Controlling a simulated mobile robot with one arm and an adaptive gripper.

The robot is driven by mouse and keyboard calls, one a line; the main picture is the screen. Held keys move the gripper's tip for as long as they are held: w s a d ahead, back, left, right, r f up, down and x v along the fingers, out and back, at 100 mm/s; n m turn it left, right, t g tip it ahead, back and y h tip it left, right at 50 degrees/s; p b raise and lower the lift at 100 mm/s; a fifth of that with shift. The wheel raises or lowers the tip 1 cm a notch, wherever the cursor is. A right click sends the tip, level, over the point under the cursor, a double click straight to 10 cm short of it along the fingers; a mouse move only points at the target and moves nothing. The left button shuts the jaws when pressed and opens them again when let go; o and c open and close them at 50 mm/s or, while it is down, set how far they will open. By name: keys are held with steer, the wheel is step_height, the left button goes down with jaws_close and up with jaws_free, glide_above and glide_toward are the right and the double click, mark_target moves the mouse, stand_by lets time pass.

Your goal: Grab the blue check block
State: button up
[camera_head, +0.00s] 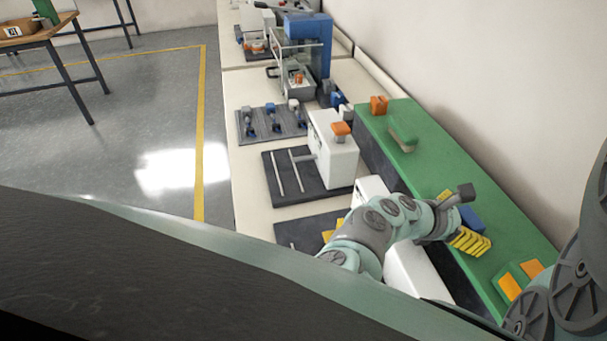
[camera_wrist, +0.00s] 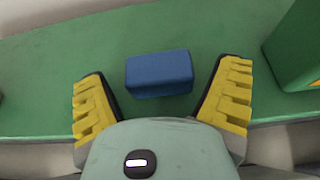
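The blue check block (camera_wrist: 159,74) lies on the green bench top (camera_wrist: 225,33) in the wrist view, between and just beyond the two yellow fingers. In the head view the blue block (camera_head: 471,218) shows beside the yellow fingers, partly hidden by my arm and gripper. My gripper (camera_wrist: 162,88) is open, with its fingers apart on either side of the block. I see a gap between each finger and the block. The gripper also shows in the head view (camera_head: 470,241), over the green top.
A green block (camera_wrist: 301,45) stands right of the gripper in the wrist view. In the head view, a green and orange item (camera_head: 519,281) lies at the near end. A green-handled brush-like item (camera_head: 402,134) and orange pieces (camera_head: 379,105) lie farther back. White machines (camera_head: 333,150) stand left.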

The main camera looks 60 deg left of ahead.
mark_target(465, 218)
steer(key=c, duration=1)
steer(key=shift+c, duration=0.2)
steer(key=shift+s+a+r+b, duration=0.15)
steer(key=shift+r+b, duration=0.25)
steer(key=shift+r, duration=1.35)
steer(key=s+a+b, duration=0.1)
steer(key=s+a, duration=0.1)
steer(key=a, duration=0.2)
steer(key=s+a+b, duration=0.1)
steer(key=s+a, duration=0.2)
steer(key=s+a+r+b, duration=0.1)
steer(key=s+a+b, duration=0.1)
steer(key=a, duration=0.2)
steer(key=shift+s+a, duration=0.2)
steer(key=shift+a, duration=0.1)
steer(key=shift+s+a+r+b, duration=0.3)
steer(key=shift+s+a, duration=0.35)
steer(key=shift+a, duration=0.15)
